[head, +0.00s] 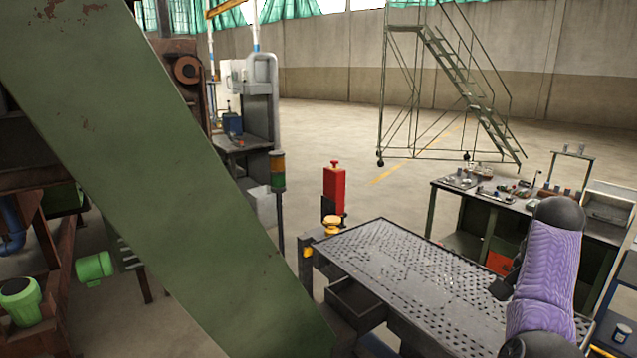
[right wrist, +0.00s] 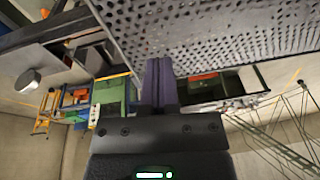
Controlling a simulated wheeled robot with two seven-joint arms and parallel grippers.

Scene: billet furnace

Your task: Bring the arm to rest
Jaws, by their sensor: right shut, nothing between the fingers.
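My right arm (head: 545,270) comes in at the lower right of the head view, in a purple sleeve with dark joints, over the right end of the perforated metal table (head: 400,262). In the right wrist view my right gripper (right wrist: 158,62) has its two fingers together, with nothing held between them. The perforated table (right wrist: 220,28) fills the top of that view, and the fingertips appear close to its edge; whether they touch it I cannot tell. My left gripper is not in view.
A large green sloping beam (head: 150,170) blocks much of the left side. A red box on a post (head: 334,188) and a yellow knob (head: 332,224) stand by the table's far left corner. A cluttered workbench (head: 500,200) stands behind. Open floor lies towards the stair platform (head: 440,80).

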